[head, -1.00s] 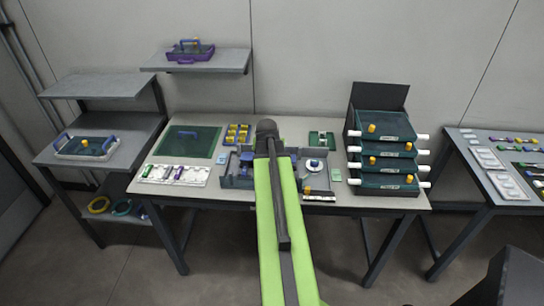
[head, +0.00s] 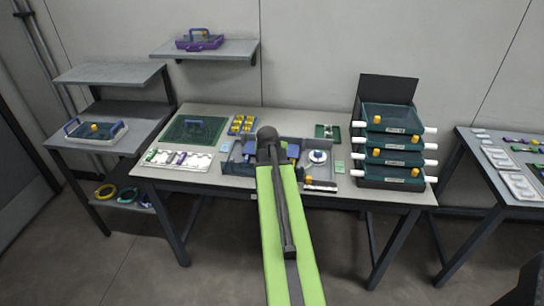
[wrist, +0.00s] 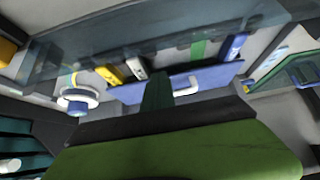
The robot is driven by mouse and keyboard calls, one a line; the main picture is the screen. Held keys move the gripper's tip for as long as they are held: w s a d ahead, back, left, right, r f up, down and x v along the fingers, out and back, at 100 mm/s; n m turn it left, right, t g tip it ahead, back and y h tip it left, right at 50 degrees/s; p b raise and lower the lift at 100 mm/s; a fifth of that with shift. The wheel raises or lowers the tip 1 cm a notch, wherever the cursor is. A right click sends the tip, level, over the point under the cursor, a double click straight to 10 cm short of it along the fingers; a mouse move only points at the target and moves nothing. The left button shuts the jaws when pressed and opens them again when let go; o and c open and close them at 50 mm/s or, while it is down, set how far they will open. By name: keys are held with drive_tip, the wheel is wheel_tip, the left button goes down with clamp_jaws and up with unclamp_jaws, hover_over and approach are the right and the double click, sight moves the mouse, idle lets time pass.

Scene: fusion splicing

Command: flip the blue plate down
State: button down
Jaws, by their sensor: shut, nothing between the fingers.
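The blue plate (wrist: 205,76) shows in the wrist view as a flat blue panel with a small white hook-shaped handle (wrist: 186,90) near its lower edge. My gripper (wrist: 157,90) is shut and empty, and its dark fingers overlap the plate in the picture, just left of the handle. I cannot tell whether they touch it. My gripper's tip is hidden there.
A blue-and-white spool (wrist: 77,99) sits left of the plate in the wrist view. A dark see-through panel (wrist: 150,40) spans above it. In the head view, a tray stack (head: 390,150) stands right, a green mat (head: 192,131) lies left, and a yellow-filled box (head: 242,125) stands behind.

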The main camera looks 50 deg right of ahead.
drive_tip(key=shift+a+f, duration=0.2)
idle(0.4)
drive_tip(key=shift+r, duration=0.1)
